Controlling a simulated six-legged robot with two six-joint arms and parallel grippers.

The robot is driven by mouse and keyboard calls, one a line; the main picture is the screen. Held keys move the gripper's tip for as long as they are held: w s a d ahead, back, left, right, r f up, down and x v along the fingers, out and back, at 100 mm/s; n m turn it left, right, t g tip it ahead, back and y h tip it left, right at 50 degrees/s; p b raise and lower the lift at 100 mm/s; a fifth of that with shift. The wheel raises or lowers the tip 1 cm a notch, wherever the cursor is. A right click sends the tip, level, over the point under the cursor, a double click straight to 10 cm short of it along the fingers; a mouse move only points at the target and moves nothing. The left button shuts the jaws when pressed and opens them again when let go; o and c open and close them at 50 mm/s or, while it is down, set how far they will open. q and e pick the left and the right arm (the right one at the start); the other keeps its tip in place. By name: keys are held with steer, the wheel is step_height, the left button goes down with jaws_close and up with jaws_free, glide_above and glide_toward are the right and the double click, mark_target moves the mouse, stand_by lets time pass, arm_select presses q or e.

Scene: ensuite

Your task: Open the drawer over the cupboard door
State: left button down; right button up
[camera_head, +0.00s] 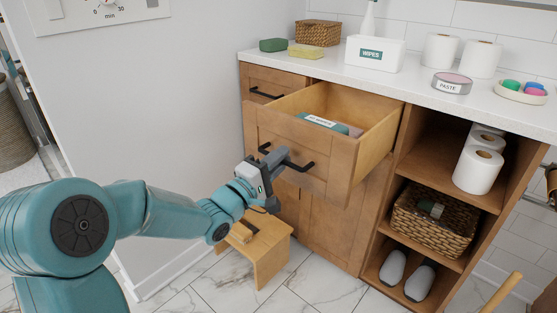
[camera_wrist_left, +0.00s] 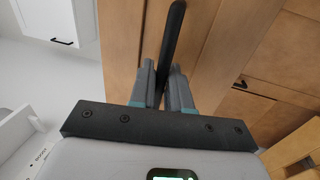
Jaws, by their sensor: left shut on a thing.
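The wooden drawer (camera_head: 298,138) over the cupboard door (camera_head: 333,232) stands well out from the cabinet in the head view, its inside visible. It holds a teal packet with a white label (camera_head: 322,122). Its black bar handle (camera_head: 304,167) is on the front panel. My left gripper (camera_head: 274,164) is shut on that handle. In the left wrist view the two grey fingers (camera_wrist_left: 166,88) close on the dark handle (camera_wrist_left: 173,38), which runs upward between them. The cupboard door is shut, partly hidden below the drawer. My right gripper is not in view.
A small wooden stool (camera_head: 268,262) stands below the left gripper, near the cabinet. Another, shut drawer (camera_head: 262,82) is at left. Open shelves (camera_head: 432,165) at right hold rolls, a basket and slippers. The white counter (camera_head: 395,78) carries several items. Marble floor (camera_head: 325,290) is in front.

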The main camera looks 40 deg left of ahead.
arm_select(q)
steer(key=c, duration=1.3)
jaws_free()
steer(key=p+v, duration=0.1)
steer(key=v, duration=1.1)
